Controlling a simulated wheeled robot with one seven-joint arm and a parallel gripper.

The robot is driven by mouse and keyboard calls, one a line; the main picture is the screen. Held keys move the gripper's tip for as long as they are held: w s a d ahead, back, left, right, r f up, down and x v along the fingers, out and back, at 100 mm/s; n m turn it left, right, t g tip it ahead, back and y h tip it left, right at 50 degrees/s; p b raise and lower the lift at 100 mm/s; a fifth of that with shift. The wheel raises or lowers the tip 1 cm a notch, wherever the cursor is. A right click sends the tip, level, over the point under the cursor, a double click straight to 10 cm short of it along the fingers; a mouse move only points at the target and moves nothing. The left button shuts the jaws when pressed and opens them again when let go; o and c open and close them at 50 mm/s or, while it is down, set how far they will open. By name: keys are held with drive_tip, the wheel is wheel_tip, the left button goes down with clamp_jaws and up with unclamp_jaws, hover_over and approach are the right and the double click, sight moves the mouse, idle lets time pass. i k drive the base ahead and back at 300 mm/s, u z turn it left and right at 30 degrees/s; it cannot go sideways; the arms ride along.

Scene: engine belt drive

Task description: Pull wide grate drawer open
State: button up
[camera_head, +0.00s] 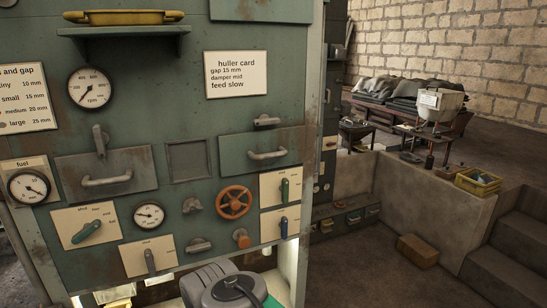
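Two wide grey drawer fronts with bar handles sit on the green machine panel (150,60) in the head view. The left drawer front (140,163) has its handle (107,181) low on it. The right drawer front (237,148) has its handle (267,155) near its middle. Both look closed, nearly flush with the panel. No label that I can read says which is the grate drawer. A grey rounded part of my arm shows at the bottom centre, below the panel's controls. My gripper's fingers are not in view.
Levers, gauges, an orange handwheel (234,202) and an orange knob (241,238) crowd the panel below the drawers. A shelf (130,32) with a yellow tray juts out above. Open floor, a brown box (417,251) and steps (515,245) lie right.

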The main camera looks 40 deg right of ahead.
sight(242, 153)
drive_tip(key=k, duration=0.45)
drive_tip(key=z, duration=1.55)
drive_tip(key=i, duration=0.9)
drive_tip(key=u, duration=2.2)
